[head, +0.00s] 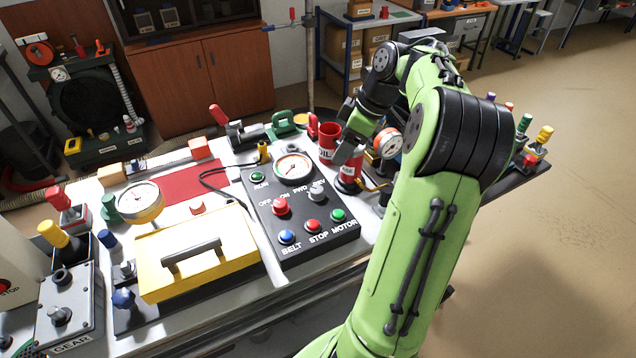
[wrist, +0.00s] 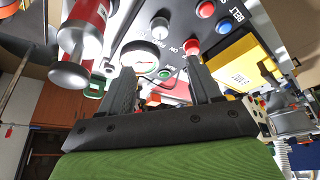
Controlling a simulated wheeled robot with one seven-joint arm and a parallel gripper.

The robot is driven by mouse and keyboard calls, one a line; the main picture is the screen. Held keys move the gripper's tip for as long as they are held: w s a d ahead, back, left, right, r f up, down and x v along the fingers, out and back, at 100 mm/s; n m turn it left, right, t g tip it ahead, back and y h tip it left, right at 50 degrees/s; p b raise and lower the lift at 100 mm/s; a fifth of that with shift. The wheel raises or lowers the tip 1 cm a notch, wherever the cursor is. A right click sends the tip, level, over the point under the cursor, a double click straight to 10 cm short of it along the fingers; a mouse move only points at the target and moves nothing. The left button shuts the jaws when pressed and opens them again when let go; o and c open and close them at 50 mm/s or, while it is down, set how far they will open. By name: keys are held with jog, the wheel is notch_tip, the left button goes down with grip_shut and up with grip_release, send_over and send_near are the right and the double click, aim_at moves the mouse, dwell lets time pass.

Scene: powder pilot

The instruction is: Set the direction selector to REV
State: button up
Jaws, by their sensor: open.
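The direction selector is a small grey knob (head: 317,191) on the dark control panel (head: 330,239), below the gauge and beside the FWD lettering. The REV lettering is partly covered by the knob, and I cannot tell which way the knob points. In the wrist view the selector (wrist: 160,25) shows upside down near the top, beyond my fingers. My gripper (head: 347,156) is above the panel's far right corner, beside the red cans and apart from the selector. In the wrist view its two dark fingers (wrist: 163,90) stand apart with nothing between them.
A red OIL can (head: 328,142) and another red can (head: 347,180) stand close to my gripper. A red OFF/ON knob (head: 281,206) and BELT, STOP and MOTOR buttons share the panel. A yellow case (head: 197,262) lies to the left.

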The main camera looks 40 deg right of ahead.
aim_at(317, 189)
jog(key=b+x, duration=0.5)
jog(key=x, duration=1)
jog(key=shift+a+f, duration=0.1)
jog(key=shift+f, duration=0.25)
jog(key=c, duration=1)
jog(key=shift+w, duration=0.1)
